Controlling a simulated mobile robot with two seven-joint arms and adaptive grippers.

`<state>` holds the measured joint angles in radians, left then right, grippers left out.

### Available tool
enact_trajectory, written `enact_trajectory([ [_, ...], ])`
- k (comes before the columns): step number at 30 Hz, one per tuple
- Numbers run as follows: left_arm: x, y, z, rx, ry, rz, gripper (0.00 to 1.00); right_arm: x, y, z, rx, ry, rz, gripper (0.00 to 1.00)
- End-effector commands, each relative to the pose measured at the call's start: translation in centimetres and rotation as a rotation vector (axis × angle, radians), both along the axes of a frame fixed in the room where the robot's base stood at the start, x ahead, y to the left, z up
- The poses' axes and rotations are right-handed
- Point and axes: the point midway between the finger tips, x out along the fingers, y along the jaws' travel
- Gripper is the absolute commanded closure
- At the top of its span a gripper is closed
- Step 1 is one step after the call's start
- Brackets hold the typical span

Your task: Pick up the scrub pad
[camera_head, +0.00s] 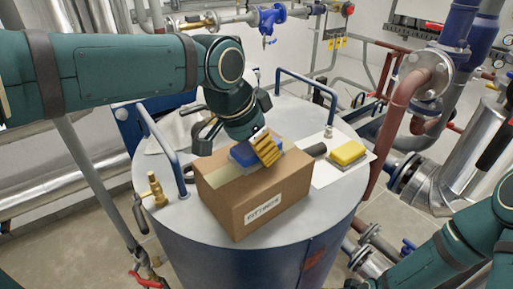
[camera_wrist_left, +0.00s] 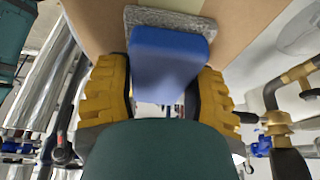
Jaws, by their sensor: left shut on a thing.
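A blue scrub pad with a grey scouring layer is at the cardboard box's top in the head view (camera_head: 242,154). It also shows large in the left wrist view (camera_wrist_left: 168,58), its grey layer toward the box. My left gripper (camera_head: 262,150), with yellow ribbed fingers, is shut on this blue pad, one finger on each side in the left wrist view (camera_wrist_left: 162,90). I cannot tell whether the pad touches the box. A second pad, yellow over grey (camera_head: 347,153), lies on a white sheet at the right. My right gripper is not in view.
The closed, labelled cardboard box (camera_head: 255,198) stands on the round tank top (camera_head: 215,232). Blue rails (camera_head: 305,97) rise from the tank top. A brass valve (camera_head: 157,189) is at its left edge. A dark cylinder (camera_head: 315,149) lies near the white sheet (camera_head: 326,174).

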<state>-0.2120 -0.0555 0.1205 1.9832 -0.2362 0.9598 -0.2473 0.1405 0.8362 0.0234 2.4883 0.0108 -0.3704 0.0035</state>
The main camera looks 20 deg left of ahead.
Motion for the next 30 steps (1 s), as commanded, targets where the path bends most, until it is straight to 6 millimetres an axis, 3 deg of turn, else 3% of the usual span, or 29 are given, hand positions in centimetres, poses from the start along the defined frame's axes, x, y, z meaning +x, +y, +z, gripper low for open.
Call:
enact_trajectory([
  [5, 0.0, 0.0, 1.1, 0.0, 0.0, 0.0, 0.8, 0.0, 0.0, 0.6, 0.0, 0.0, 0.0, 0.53],
  [18, 0.0, 0.0, 9.1, 0.0, 0.0, -0.001, 0.8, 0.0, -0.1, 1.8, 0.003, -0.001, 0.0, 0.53],
  [24, 0.0, 0.0, 10.4, 0.0, 0.001, 0.0, 0.8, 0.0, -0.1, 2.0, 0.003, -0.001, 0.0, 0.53],
  [30, 0.0, 0.0, 10.5, 0.0, 0.001, 0.0, 0.81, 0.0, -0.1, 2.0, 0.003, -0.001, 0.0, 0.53],
])
